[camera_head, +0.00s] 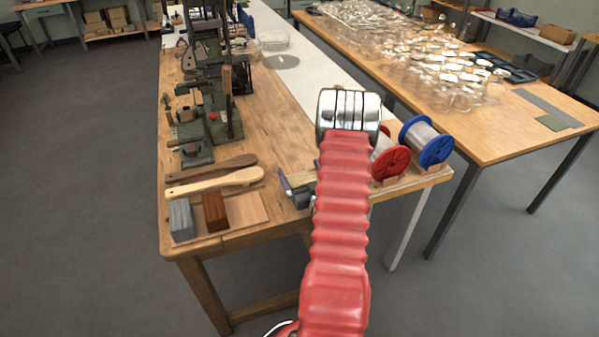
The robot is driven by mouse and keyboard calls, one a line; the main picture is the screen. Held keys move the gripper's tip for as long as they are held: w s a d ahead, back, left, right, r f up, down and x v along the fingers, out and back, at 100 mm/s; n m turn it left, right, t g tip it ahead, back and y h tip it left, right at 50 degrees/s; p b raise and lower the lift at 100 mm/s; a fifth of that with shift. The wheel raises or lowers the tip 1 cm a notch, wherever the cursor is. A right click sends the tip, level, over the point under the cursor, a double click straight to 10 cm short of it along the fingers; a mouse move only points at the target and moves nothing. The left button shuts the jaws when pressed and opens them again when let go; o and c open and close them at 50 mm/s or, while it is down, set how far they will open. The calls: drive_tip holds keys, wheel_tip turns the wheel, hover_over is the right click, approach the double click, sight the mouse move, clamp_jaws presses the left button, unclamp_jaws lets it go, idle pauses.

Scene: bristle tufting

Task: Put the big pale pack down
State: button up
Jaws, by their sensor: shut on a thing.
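My red-sleeved arm rises through the middle of the camera_head view to a shiny metal wrist above the bench's right part. My gripper (303,196) shows only in part, as dark pieces left of the sleeve; the sleeve hides most of it. It is shut on a pale tan pack (299,179), whose left part sticks out beside the sleeve. I cannot tell whether the pack touches the bench. A grey block (181,220) and a brown block (215,211) stand at the front left of the wooden bench (282,125).
Two brush handles (215,183) lie behind the blocks. A dark green machine (210,100) stands at the bench's left. Red (391,164) and blue (427,142) spools stand right of my arm. Bare wood lies between machine and arm. Glassware (440,70) crowds the right table.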

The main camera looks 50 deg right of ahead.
drive_tip(key=o, duration=0.8)
drive_tip(key=shift+o, duration=0.2)
drive_tip(key=shift+s, duration=0.1)
drive_tip(key=v, duration=1.1)
drive_tip(key=shift+s+a, duration=0.25)
drive_tip(key=shift+s, duration=0.15)
